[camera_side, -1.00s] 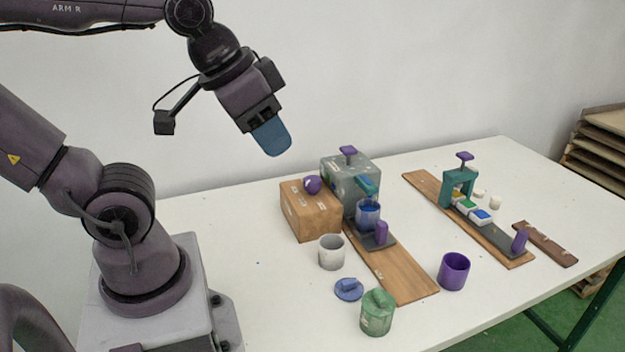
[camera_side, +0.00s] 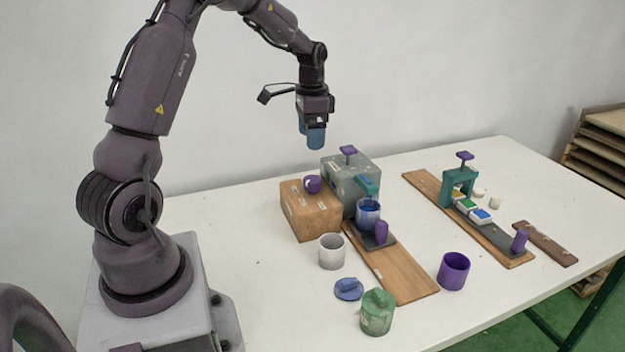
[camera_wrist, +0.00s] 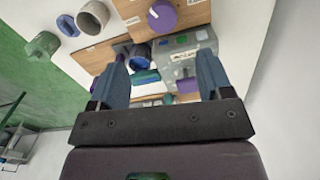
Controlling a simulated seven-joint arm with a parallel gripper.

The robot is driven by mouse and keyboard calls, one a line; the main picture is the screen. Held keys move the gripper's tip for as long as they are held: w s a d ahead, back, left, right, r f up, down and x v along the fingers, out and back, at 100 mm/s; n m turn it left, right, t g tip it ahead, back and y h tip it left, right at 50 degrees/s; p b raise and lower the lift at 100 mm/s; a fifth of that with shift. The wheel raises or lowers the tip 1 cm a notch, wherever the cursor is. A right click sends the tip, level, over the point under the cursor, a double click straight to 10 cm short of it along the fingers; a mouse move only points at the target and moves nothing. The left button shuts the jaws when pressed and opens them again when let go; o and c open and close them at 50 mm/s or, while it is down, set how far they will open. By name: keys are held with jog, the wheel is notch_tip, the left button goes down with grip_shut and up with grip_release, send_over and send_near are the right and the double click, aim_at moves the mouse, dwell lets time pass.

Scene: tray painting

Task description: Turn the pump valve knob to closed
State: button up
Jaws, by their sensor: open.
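The purple round knob (camera_side: 313,184) sits on the brown box (camera_side: 300,215), which stands against the left of the grey pump housing (camera_side: 338,173). In the wrist view the knob (camera_wrist: 162,16) is at the top middle, with a pale mark on its face. My gripper (camera_side: 313,140) hangs pointing down above the knob, clear of it. In the wrist view the two blue fingers of my gripper (camera_wrist: 162,68) are spread with nothing held, and the knob lies beyond their tips.
A purple T-handle (camera_side: 348,150) rises from the grey housing. A blue cup (camera_side: 368,214) stands under its teal spout. A white cup (camera_side: 331,252), blue lid (camera_side: 348,289), green can (camera_side: 377,312) and purple cup (camera_side: 453,271) stand in front. A teal press frame (camera_side: 459,185) is at right.

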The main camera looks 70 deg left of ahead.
aim_at(312, 178)
jog(key=shift+m, duration=0.7)
notch_tip(312, 178, down, 12)
jog(key=shift+w+f, duration=0.1)
jog(key=shift+w, duration=0.05)
jog(key=c, duration=0.9)
